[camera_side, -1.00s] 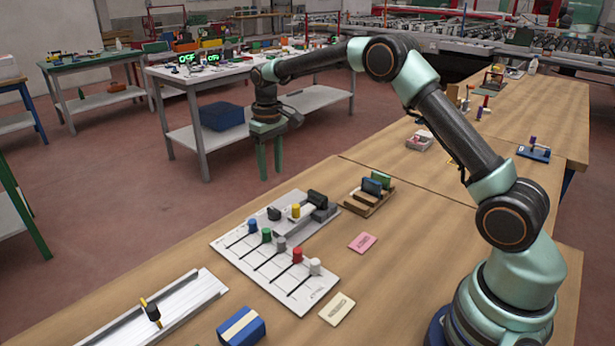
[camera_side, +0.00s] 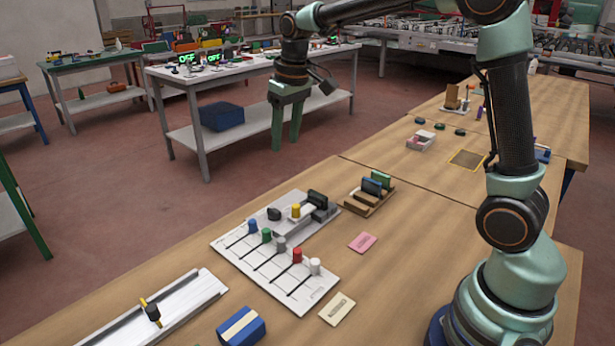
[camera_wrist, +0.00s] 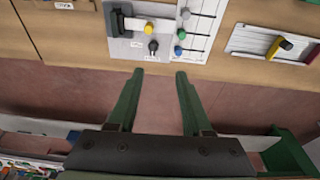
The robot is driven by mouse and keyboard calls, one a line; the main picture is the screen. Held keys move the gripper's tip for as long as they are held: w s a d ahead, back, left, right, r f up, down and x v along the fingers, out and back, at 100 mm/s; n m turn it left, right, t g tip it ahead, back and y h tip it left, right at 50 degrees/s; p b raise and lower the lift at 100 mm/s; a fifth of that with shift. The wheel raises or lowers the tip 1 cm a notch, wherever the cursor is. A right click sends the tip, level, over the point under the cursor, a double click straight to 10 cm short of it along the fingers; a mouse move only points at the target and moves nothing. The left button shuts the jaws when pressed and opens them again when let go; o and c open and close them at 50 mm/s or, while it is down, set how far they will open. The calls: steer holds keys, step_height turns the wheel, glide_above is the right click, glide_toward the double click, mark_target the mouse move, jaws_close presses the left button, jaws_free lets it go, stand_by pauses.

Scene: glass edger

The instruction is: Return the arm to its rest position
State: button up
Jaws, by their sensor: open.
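My gripper (camera_side: 286,138) is open and empty, its two green fingers pointing down. In the side view it hangs beyond the far edge of the wooden table (camera_side: 190,273), over the red floor. In the wrist view my gripper (camera_wrist: 156,75) also shows open, with bare floor between the fingers and the table edge ahead of the tips. My arm is raised and reaches to the left from its base on the table at the right. Part of the upper arm is cut off by the top of the side view.
A white panel (camera_side: 300,295) with coloured slider knobs lies on the table, with a wooden card holder (camera_side: 368,200) beside it. A white rail (camera_side: 190,303), a blue block (camera_side: 241,328) and a pink card (camera_side: 362,242) lie nearby. A grey bench (camera_side: 190,137) stands behind my gripper.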

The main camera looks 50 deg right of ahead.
steer(key=s+a+t, duration=0.2)
steer(key=s+t, duration=0.1)
steer(key=s, duration=1.4)
steer(key=shift+s+a+r+t, duration=0.2)
steer(key=shift+s+r+t, duration=0.1)
steer(key=shift+s+r, duration=0.1)
